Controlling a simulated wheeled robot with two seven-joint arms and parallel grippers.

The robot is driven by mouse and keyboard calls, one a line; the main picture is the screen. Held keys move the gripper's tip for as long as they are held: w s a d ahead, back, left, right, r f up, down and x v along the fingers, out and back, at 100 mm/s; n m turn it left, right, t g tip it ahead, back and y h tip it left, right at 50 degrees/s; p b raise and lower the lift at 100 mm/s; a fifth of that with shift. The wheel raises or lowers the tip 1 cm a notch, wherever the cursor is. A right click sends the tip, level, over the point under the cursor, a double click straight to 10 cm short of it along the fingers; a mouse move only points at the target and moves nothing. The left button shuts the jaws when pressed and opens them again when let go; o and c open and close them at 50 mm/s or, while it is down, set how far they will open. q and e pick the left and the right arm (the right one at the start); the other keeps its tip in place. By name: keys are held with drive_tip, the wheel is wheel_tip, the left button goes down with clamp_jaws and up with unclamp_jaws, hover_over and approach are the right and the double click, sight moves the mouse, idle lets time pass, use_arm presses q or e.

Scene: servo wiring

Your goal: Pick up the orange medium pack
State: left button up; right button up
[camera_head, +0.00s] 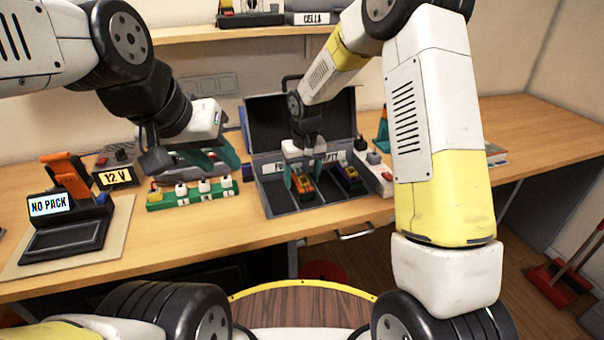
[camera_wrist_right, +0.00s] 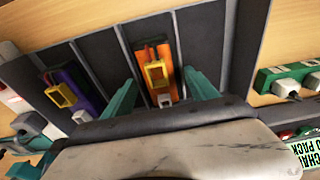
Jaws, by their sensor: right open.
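The orange pack (camera_head: 304,184) stands in a slot of the dark open case (camera_head: 284,206) on the workbench. In the right wrist view the orange pack (camera_wrist_right: 157,72) has a yellow loop handle on top and a white plug at its near end. My right gripper (camera_head: 303,176) is over the case, with its teal fingers apart on either side of the orange pack; in the wrist view the gripper (camera_wrist_right: 160,95) is open and empty. My left gripper (camera_head: 215,155) is over the bench to the left, by the green strip; its finger gap is not clear.
A purple pack (camera_head: 348,175) with a yellow handle sits in another slot of the case, close to my right gripper. A green strip with several white plugs (camera_head: 190,193) lies left of the case. The "NO PACK" station (camera_head: 65,232) and "12 V" box (camera_head: 115,178) stand further left.

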clamp_jaws()
drive_tip(key=shift+r, duration=0.25)
